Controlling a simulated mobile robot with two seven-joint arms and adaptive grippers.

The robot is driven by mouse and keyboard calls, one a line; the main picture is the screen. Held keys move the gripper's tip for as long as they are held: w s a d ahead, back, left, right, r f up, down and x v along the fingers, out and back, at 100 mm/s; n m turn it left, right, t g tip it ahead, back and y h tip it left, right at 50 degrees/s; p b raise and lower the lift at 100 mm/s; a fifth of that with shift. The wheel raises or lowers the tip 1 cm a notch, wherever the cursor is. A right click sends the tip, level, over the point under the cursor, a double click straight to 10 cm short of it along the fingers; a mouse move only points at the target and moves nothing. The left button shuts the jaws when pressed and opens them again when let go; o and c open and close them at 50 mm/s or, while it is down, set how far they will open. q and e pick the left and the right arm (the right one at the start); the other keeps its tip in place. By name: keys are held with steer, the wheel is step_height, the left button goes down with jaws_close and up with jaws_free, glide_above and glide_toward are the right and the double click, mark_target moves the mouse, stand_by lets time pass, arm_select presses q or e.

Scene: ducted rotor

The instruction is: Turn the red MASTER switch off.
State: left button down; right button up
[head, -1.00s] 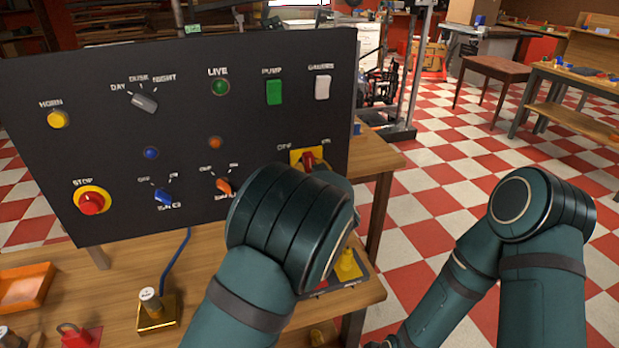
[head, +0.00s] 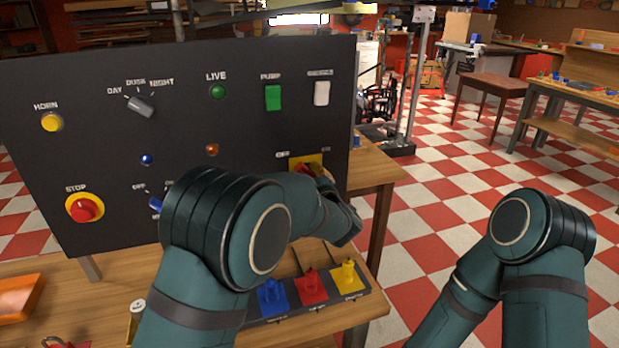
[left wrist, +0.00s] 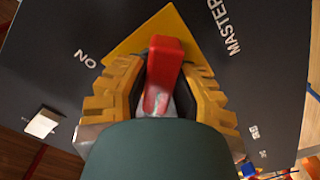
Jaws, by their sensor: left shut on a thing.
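The red MASTER switch handle (left wrist: 166,58) stands on a yellow plate (left wrist: 185,30) in the left wrist view, with "ON" and "MASTER" printed beside the plate. My left gripper (left wrist: 163,74) has its yellow fingers on both sides of the handle and is shut on it. In the head view the yellow plate (head: 305,160) is at the lower right of the dark panel (head: 100,110). My left wrist and fingers cover most of the switch there, so I cannot tell its exact turn from that view. My right arm is at the right; its gripper is out of view.
A red STOP button (head: 86,208), a blue selector (head: 156,203), a green PUMP rocker (head: 273,97) and a white rocker (head: 321,93) share the panel. Below it, a tray (head: 300,307) holds blue, red and yellow pieces. An orange bin (head: 18,298) lies at left.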

arm_select(q)
steer(key=shift+a+r, duration=0.1)
steer(key=shift+r, duration=0.05)
stand_by(0.3)
steer(key=c, duration=0.7)
jaws_free()
steer(key=shift+c, duration=0.2)
steer(key=v, duration=1.2)
